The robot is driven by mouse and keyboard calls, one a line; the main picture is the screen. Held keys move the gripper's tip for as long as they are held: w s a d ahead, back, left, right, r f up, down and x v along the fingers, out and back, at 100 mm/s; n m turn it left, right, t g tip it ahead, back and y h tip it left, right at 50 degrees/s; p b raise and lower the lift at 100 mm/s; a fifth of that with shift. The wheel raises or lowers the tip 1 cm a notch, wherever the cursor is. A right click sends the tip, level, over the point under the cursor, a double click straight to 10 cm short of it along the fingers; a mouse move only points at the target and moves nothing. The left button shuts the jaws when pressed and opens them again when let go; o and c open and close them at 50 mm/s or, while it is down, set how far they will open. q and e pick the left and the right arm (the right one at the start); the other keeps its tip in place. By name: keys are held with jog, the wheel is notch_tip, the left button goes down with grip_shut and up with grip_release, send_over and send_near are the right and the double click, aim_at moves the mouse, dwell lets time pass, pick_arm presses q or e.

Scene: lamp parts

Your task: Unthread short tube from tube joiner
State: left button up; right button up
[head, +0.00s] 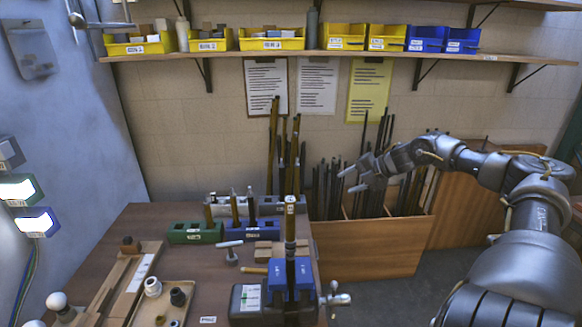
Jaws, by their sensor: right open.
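An upright tube assembly (290,225) stands in the vise on the bench, with a labelled light-coloured section at its top and a darker length below. I cannot make out where the short tube ends and the tube joiner begins. Blue jaws (279,280) of the vise are around its lower part. My right gripper (351,180) is open and empty, in the air to the right of the tube top and apart from it, its fingers pointing left. My left gripper is not in view.
The wooden bench (150,225) holds a green block (195,233), a tray (180,292) with small round parts, and wooden strips. A wooden bin (372,250) with many dark rods stands behind on the right. A shelf (230,55) with yellow and blue bins runs above.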

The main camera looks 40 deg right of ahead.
jog(key=w+a+r+n+g+y, duration=0.1)
jog(key=w+a+r+n+g, duration=0.15)
jog(key=a+r+n, duration=0.65)
notch_tip(320, 180, up, 10)
jog(key=n+g+h+p, duration=0.1)
jog(key=n+g+h, duration=0.35)
jog(key=g, duration=0.25)
send_over(291, 214)
jog(key=w, duration=0.1)
jog(key=shift+w+d+n+y, duration=0.15)
jog(key=shift+d+n+y, duration=0.1)
jog(key=shift+d+n, duration=0.15)
jog(key=shift+s+a, duration=0.1)
jog(key=shift+s, duration=0.1)
notch_tip(291, 214, down, 10)
jog(key=p, duration=0.3)
jog(key=shift+r, duration=0.25)
jog(key=shift+f, duration=0.65)
jog(key=shift+c, duration=0.5)
